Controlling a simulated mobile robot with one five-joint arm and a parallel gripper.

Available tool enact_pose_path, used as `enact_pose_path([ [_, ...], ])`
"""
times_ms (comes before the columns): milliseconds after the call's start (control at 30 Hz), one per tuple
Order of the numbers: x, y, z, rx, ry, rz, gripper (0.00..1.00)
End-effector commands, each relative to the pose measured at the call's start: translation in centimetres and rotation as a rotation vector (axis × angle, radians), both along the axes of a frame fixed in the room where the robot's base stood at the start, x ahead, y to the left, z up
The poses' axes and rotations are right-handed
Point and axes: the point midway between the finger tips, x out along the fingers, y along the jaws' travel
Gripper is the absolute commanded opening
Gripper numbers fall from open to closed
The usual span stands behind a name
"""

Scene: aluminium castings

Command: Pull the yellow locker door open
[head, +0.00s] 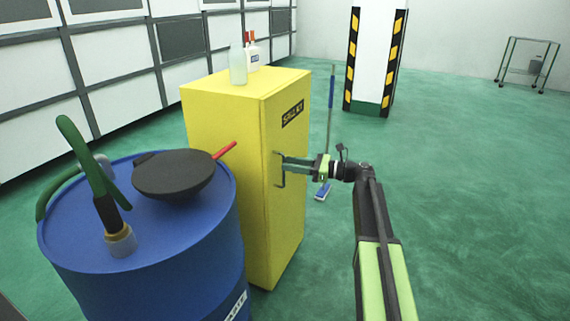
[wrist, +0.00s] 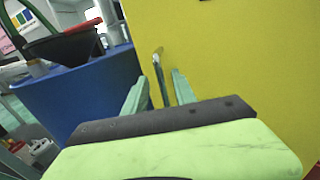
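The yellow locker (head: 222,110) stands in the middle of the head view. Its door (head: 288,215) is the face on the right, with a dark label near the top; it looks closed, with no gap showing. A dark upright bar handle (head: 276,181) is on that door. My gripper (head: 283,163) reaches it from the right. In the wrist view the handle (wrist: 158,76) stands between the two green fingers of my gripper (wrist: 158,82), with space on both sides. The fingers are open around it and not closed on it.
A blue drum (head: 200,255) stands close at the locker's left, bearing a dark pan (head: 175,175) with a red handle. Bottles (head: 238,64) stand on the locker. A mop (head: 330,120) and a striped pillar (head: 375,60) are behind.

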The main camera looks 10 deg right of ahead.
Motion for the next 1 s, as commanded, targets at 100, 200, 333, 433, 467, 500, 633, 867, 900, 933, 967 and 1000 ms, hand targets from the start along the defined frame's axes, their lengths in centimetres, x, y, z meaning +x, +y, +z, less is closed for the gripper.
enact_pose_path([
  [100,0.8,1.7,0.0,0.000,0.000,0.002,0.32],
  [200,1.2,2.5,0.0,0.000,0.000,0.000,0.32],
  [333,1.3,2.8,0.0,0.000,0.000,0.000,0.32],
  [433,1.3,2.8,0.0,0.000,0.000,0.000,0.32],
  [467,1.3,2.8,0.0,0.000,0.000,0.000,0.32],
  [500,1.3,2.8,0.0,0.000,0.000,0.000,0.32],
  [633,1.3,2.8,0.0,0.000,0.000,0.000,0.17],
  [867,1.2,2.8,0.0,0.000,0.000,0.002,0.00],
  [900,1.2,2.8,0.0,-0.001,0.000,0.002,0.00],
  [933,1.2,2.8,0.0,-0.001,0.000,0.003,0.00],
  [967,1.2,2.8,0.0,-0.001,0.000,0.003,0.00],
  [1000,1.2,2.8,0.0,-0.001,0.000,0.003,0.00],
])
